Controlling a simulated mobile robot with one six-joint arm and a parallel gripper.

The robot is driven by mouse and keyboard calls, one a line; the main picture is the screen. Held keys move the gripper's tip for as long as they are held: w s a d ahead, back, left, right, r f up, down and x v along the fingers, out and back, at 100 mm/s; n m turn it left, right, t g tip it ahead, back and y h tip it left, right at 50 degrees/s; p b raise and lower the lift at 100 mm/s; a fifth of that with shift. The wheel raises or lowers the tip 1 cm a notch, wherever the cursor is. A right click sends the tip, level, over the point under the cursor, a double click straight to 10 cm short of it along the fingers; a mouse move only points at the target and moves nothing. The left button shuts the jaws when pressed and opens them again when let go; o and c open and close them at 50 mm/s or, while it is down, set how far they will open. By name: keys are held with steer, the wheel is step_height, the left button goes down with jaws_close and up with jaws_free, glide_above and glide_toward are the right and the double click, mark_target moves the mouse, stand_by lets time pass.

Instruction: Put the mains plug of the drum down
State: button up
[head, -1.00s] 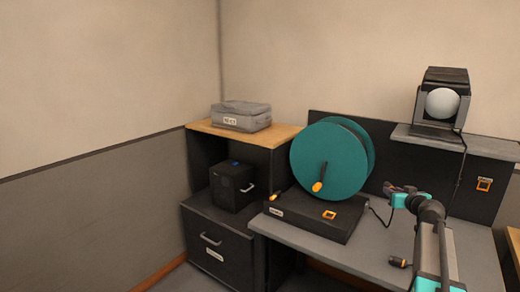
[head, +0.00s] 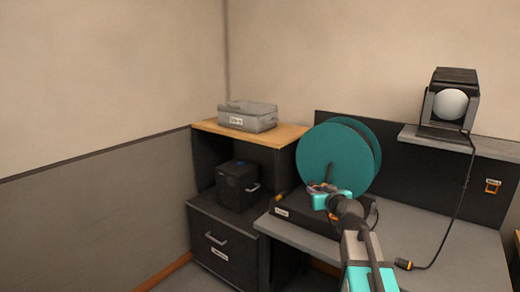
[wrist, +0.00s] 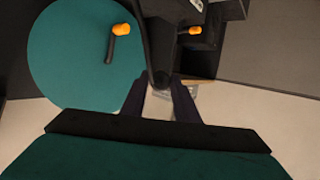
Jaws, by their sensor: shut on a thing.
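My gripper (head: 322,190) is in front of the lower part of the teal drum (head: 335,155), above its dark base. In the wrist view, the two dark fingers (wrist: 161,84) close around a dark thing (wrist: 160,62), taken to be the drum's mains plug; its shape is hard to tell against the dark background. A short black cable (head: 376,214) shows at the right of the drum's base (head: 292,205). The drum also shows in the wrist view (wrist: 75,55), with its orange-ended crank (wrist: 121,30).
Another orange-and-black plug (head: 404,264) lies on the grey table (head: 440,235), its cable running up to the lamp (head: 449,103). An orange-framed socket (head: 492,186) is on the back panel. A grey case (head: 247,117) sits on the wooden shelf. The table's right part is mostly clear.

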steer(key=s+a+r+m+h, duration=0.1)
steer(key=s+a+m+h, duration=0.1)
steer(key=s, duration=0.3)
steer(key=shift+s+a+h, duration=0.3)
steer(key=shift+a, duration=0.5)
steer(key=shift+a, duration=0.1)
